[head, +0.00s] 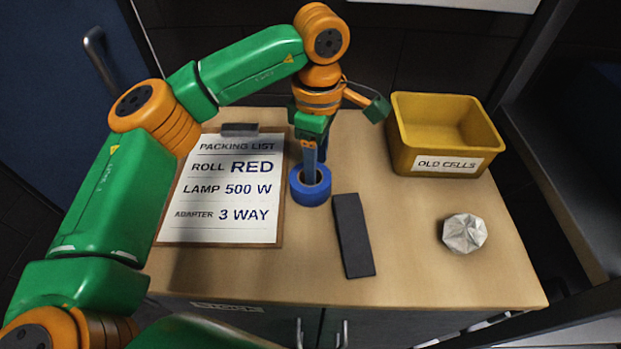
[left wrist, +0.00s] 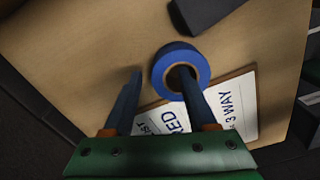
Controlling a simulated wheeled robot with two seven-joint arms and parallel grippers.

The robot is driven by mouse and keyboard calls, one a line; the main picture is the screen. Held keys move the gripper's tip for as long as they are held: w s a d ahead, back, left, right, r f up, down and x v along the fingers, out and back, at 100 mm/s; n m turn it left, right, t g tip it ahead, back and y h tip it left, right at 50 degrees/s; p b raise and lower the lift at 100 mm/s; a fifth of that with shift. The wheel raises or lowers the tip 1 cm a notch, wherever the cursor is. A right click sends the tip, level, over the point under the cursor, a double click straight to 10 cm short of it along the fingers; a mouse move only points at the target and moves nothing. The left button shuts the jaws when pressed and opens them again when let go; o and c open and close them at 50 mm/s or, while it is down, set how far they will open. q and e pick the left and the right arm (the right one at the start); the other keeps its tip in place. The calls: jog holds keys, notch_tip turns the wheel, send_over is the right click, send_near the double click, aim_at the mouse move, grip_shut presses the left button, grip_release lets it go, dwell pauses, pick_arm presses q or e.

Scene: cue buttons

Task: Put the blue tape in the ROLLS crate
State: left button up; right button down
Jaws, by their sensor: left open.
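The blue tape (head: 311,194) is a roll lying flat on the table, right of the packing list; it also shows in the left wrist view (left wrist: 161,62). My left gripper (head: 310,160) points down at it, jaws open. In the left wrist view, one finger of my left gripper (left wrist: 160,78) overlaps the roll's hole and the other is left of the roll, outside it. I cannot tell whether they touch it. The only crate in view is yellow (head: 402,153) and reads OLD CELLS. No crate marked ROLLS shows. My right gripper is out of view.
A clipboard (head: 281,238) with a packing list reading ROLL RED, LAMP 500 W, ADAPTER 3 WAY lies on the left of the table (head: 420,285). A dark flat block (head: 352,236) lies front of the tape. A crumpled silvery ball (head: 464,232) sits at right.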

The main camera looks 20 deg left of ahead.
aim_at(318, 188)
pick_arm(q)
jog(key=shift+w+a+f, duration=0.1)
jog(key=shift+f, duration=0.65)
grip_shut()
jog(key=shift+r, duration=0.15)
notch_tip(318, 188, up, 2)
jog(key=shift+r, duration=0.25)
jog(key=s+r, duration=0.1)
jog(key=r, duration=0.1)
jog(key=s+d+r, duration=0.1)
jog(key=s+r, duration=0.2)
jog(key=r, duration=0.1)
jog(key=shift+s+d+r+b, duration=0.25)
jog(key=shift+d+b, duration=0.05)
jog(key=shift+d, duration=0.1)
jog(key=s+d+r+b, duration=0.1)
jog(key=s+d+r, duration=0.2)
jog(key=s, duration=0.5)
jog(key=shift+s+d+r, duration=0.15)
jog(key=shift+s+r, duration=0.2)
jog(key=shift+r, duration=0.05)
